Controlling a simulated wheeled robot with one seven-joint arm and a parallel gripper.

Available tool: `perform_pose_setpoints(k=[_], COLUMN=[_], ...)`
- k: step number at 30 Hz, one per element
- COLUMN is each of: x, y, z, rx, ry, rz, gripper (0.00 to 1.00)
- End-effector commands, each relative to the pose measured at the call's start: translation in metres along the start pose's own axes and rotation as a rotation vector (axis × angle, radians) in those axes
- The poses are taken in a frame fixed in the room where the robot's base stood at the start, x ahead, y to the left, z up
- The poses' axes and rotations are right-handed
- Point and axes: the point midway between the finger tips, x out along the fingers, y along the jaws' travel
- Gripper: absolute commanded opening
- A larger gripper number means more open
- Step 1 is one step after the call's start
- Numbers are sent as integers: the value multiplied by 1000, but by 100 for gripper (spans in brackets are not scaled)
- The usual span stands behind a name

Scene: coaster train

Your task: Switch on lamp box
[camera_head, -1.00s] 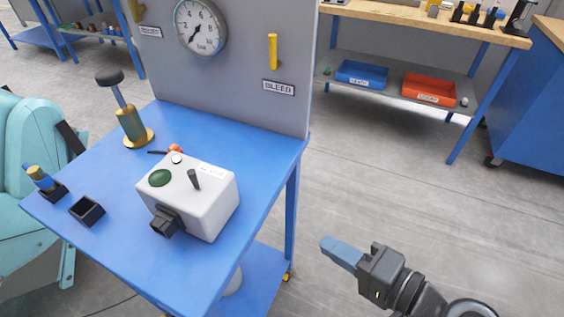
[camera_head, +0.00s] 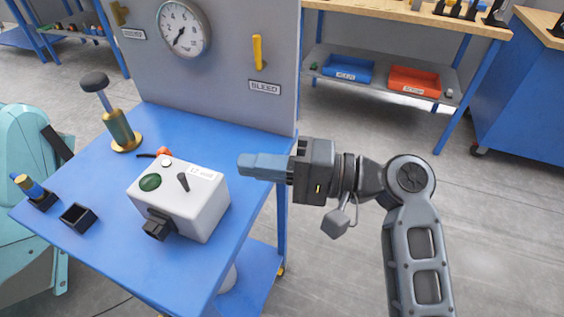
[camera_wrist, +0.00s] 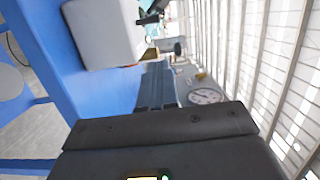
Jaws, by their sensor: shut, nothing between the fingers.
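The lamp box (camera_head: 193,208) is a white box on the blue cart. Its top has a green round lamp (camera_head: 150,182), a black toggle lever (camera_head: 183,181), a small white knob (camera_head: 166,163) and a label. A black connector (camera_head: 159,226) sits on its front face. The green lamp looks dark. My gripper (camera_head: 246,165) is shut and empty, pointing left, to the right of the box and apart from it. In the wrist view the shut fingers (camera_wrist: 155,88) point up the picture, with the white box (camera_wrist: 104,32) at upper left.
The blue cart top (camera_head: 120,260) also holds a brass hand pump (camera_head: 121,130), a black square socket (camera_head: 78,218) and a blue-and-brass fitting (camera_head: 32,188). A grey panel (camera_head: 225,60) with a gauge (camera_head: 184,28) and yellow bleed lever (camera_head: 258,52) stands behind. Open floor lies right.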

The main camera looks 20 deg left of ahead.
Motion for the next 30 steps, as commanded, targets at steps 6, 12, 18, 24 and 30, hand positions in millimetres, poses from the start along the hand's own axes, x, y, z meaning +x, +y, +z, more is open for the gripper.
perform_pose_setpoints(k=[6,12,18,24,30], x=[40,57,62,62,66], y=[-1,-1,0,0,2], z=[5,23,28,28,33], rx=[1,0,-1,-1,-61], ry=[-2,0,2,2,1], rz=[1,0,1,1,11], gripper=[0,0,0,0,0])
